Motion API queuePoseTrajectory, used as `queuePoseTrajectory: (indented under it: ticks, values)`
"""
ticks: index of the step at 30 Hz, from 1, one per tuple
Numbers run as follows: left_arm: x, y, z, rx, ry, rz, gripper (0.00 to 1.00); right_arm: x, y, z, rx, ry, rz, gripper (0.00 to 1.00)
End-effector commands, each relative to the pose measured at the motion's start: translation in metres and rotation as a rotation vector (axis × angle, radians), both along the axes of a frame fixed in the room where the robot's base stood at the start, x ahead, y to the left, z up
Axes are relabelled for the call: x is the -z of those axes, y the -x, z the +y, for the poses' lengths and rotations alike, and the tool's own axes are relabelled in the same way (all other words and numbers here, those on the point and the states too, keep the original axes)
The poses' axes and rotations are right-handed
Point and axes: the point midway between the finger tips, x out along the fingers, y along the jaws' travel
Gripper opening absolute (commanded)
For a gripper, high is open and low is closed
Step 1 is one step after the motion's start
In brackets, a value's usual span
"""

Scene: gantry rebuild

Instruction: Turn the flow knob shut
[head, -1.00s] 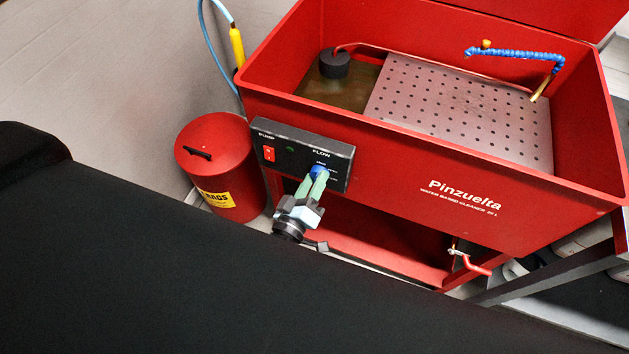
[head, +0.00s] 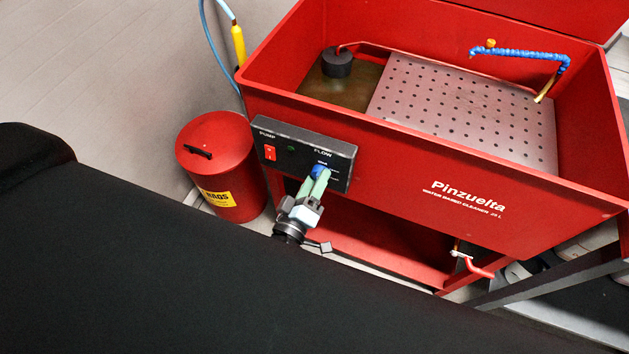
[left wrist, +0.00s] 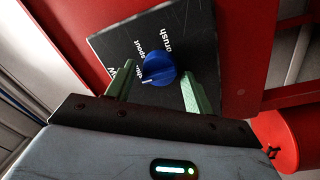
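The flow knob is a round blue knob (head: 320,170) on the black control panel (head: 291,149), under the word FLOW. It shows larger in the left wrist view (left wrist: 160,67), with a pale mark at its lower left edge and white lettering around it. My left gripper (head: 318,183) is at the panel with its two green fingers pointing at the knob. In the left wrist view its fingers (left wrist: 159,73) stand apart, one on each side of the knob, with a visible gap on both sides. How deep they reach is unclear. My right gripper is out of view.
The panel also has a red pump switch (head: 270,153). It is fixed to the front of a red parts washer (head: 420,170). A red rags bin (head: 215,150) stands at its left. A red-handled valve (head: 470,264) sticks out low on the right.

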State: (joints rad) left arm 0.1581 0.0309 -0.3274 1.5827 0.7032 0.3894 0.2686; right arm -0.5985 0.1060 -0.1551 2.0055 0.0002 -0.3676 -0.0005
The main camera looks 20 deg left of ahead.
Motion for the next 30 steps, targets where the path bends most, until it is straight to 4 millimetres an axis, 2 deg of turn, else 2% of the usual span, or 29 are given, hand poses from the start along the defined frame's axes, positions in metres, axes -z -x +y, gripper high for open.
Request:
queuePoseTrajectory:
  ticks: [11, 14, 24, 30]
  values:
    - [0.0, 0.003, 0.0, 0.0, -0.002, 0.0, 0.6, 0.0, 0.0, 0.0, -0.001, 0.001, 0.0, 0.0]
    - [0.002, 0.012, 0.001, 0.0, -0.003, 0.001, 0.6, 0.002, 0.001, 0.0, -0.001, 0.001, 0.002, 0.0]
    - [0.006, 0.064, 0.005, 0.0, -0.003, 0.003, 0.6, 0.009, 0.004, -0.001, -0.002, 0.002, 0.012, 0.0]
    - [0.005, 0.077, 0.006, 0.0, -0.001, 0.0, 0.6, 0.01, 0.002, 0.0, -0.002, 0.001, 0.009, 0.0]
